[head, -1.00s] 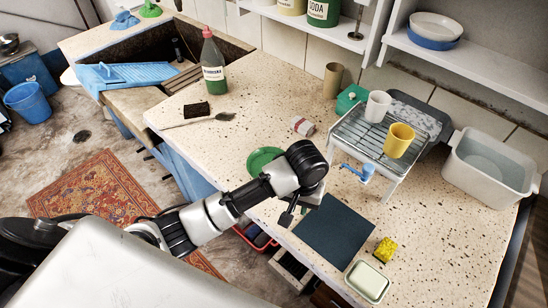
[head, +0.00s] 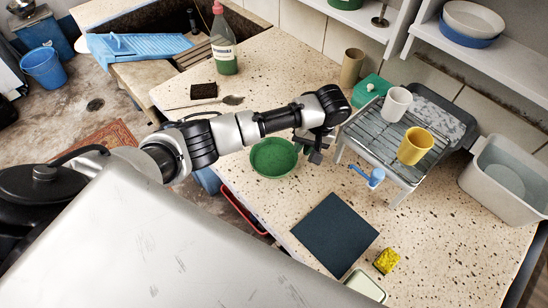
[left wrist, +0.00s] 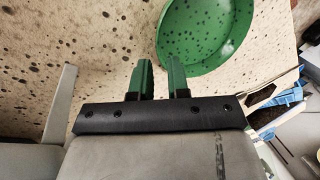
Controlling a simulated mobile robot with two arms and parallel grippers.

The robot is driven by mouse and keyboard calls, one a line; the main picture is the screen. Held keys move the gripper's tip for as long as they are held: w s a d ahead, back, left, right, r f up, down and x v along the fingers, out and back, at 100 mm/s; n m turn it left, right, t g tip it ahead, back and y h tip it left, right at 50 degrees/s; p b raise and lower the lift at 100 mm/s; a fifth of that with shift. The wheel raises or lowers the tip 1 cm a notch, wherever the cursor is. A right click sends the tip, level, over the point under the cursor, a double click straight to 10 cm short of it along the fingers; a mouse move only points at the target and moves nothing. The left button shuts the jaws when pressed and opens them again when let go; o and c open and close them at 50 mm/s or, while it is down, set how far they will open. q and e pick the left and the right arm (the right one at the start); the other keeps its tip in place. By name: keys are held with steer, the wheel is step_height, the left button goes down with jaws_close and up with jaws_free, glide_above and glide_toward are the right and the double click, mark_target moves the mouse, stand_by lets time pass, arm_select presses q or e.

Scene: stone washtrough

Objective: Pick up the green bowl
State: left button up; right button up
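The green bowl (head: 274,158) sits upright on the speckled stone counter, near its front edge, and looks empty. In the left wrist view the bowl (left wrist: 205,35) is at the upper right, partly cut off by the top edge. My left gripper (head: 309,150) is just right of the bowl in the head view, apart from it. In the left wrist view its two fingers (left wrist: 162,78) stand apart with nothing between them. My right gripper is not in view.
A wire rack (head: 385,140) with a white cup (head: 396,103) and a yellow cup (head: 415,146) stands right of the gripper. A dark mat (head: 334,234) and yellow sponge (head: 386,260) lie nearer the front. A brush (head: 203,91) and bottle (head: 222,45) are further back.

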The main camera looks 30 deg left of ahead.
mark_target(293, 162)
arm_select(q)
steer(key=x, duration=0.3)
steer(key=shift+s+f+p, duration=0.3)
steer(key=shift+s+f, duration=0.05)
steer(key=shift+s, duration=0.05)
steer(key=shift+a+f, duration=0.15)
steer(key=shift+f, duration=0.35)
jaws_close()
steer(key=shift+r, duration=0.1)
